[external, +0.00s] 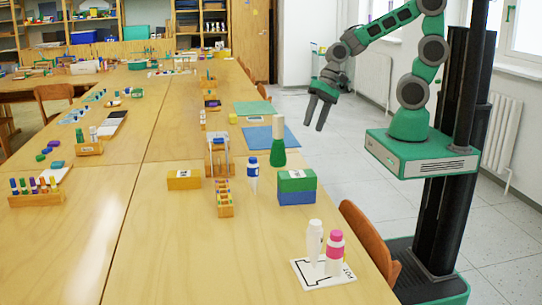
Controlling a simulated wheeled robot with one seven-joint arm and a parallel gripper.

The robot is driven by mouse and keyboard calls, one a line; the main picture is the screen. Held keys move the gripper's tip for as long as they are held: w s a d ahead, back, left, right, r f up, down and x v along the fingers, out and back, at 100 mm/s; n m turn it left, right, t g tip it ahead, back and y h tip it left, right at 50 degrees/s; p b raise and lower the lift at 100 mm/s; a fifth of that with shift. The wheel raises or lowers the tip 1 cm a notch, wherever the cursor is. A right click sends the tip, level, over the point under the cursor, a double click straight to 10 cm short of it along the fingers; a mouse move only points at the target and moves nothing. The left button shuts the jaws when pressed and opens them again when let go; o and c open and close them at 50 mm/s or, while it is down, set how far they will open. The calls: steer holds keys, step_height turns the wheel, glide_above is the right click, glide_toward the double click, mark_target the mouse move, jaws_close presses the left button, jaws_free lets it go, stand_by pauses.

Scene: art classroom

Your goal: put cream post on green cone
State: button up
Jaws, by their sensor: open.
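The green cone (278,154) stands upright on the wooden table, at the front end of a blue sheet. The cream post (279,127) is upright directly above the cone and appears to rest on its top; the exact contact is too small to tell. My gripper (316,122) is open and empty, pointing down to the right of the post and apart from it, near the table's right edge.
Green and blue blocks (297,187) stand in front of the cone. A blue-capped white bottle (253,173) and a wooden rack (225,198) are to its left. White and pink bottles stand on a white board (305,276) at the front. Chairs line the right edge.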

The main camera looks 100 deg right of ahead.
steer(key=s+a+r+n+g+h, duration=0.1)
steer(key=s+a+r+n+h, duration=0.2)
steer(key=n, duration=0.9)
step_height(320, 180, up, 2)
steer(key=s, duration=0.3)
steer(key=shift+a+r, duration=0.15)
steer(key=shift+a, duration=0.15)
